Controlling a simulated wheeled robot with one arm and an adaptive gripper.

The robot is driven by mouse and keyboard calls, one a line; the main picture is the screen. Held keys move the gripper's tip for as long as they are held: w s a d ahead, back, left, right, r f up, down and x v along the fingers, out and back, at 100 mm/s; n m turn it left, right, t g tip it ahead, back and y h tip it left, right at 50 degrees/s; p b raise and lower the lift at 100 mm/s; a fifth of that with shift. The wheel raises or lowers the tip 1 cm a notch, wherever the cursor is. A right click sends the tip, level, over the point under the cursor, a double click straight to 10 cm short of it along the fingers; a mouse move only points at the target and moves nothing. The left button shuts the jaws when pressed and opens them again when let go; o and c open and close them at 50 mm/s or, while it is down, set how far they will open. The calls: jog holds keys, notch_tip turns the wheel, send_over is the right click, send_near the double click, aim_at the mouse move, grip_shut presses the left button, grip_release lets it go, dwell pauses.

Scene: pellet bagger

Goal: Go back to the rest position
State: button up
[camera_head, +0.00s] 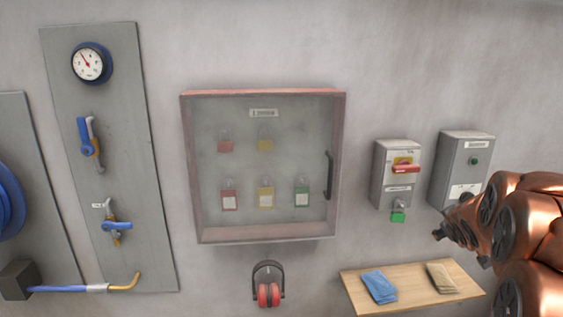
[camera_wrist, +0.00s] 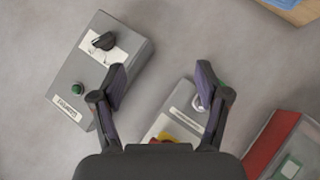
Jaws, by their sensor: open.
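My copper-coloured arm comes in from the right in the head view, with my gripper (camera_head: 441,234) in front of the wall below the right grey box. In the wrist view my gripper (camera_wrist: 160,86) is open, with nothing held between its fingers. A green padlock (camera_head: 398,217) hangs under the isolator box (camera_head: 390,165), which has a red handle on a yellow plate. In the wrist view a metal shackle (camera_wrist: 198,102) shows beside the right finger; whether they touch I cannot tell.
A grey control box (camera_head: 464,165) with a green button is at right. A wooden shelf (camera_head: 410,291) holds a blue packet and a tan one. A glass-fronted cabinet (camera_head: 264,91) holds several padlocks. Red ear defenders (camera_head: 268,294) hang below it. A gauge panel (camera_head: 130,165) stands left.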

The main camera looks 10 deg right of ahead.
jog(key=s+a+f+g+y, duration=0.2)
jog(key=s+a+f+g, duration=0.1)
jog(key=s+a, duration=0.8)
jog(key=s+a+f+m+g+y, duration=0.1)
jog(key=s+a+f+g, duration=0.3)
jog(key=s+a, duration=0.8)
jog(key=s+a+f+m+g+y, duration=0.1)
jog(key=s+a+f+g+y, duration=0.2)
jog(key=s+a, duration=0.9)
jog(key=s+g, duration=0.1)
jog(key=s, duration=0.1)
jog(key=shift+s+f+g+b, duration=0.2)
jog(key=shift+s+g+b, duration=0.1)
jog(key=shift+s+b, duration=0.05)
jog(key=shift+c, duration=0.3)
jog(key=c, duration=0.6)
jog(key=shift+a, duration=0.1)
jog(key=shift+c, duration=0.2)
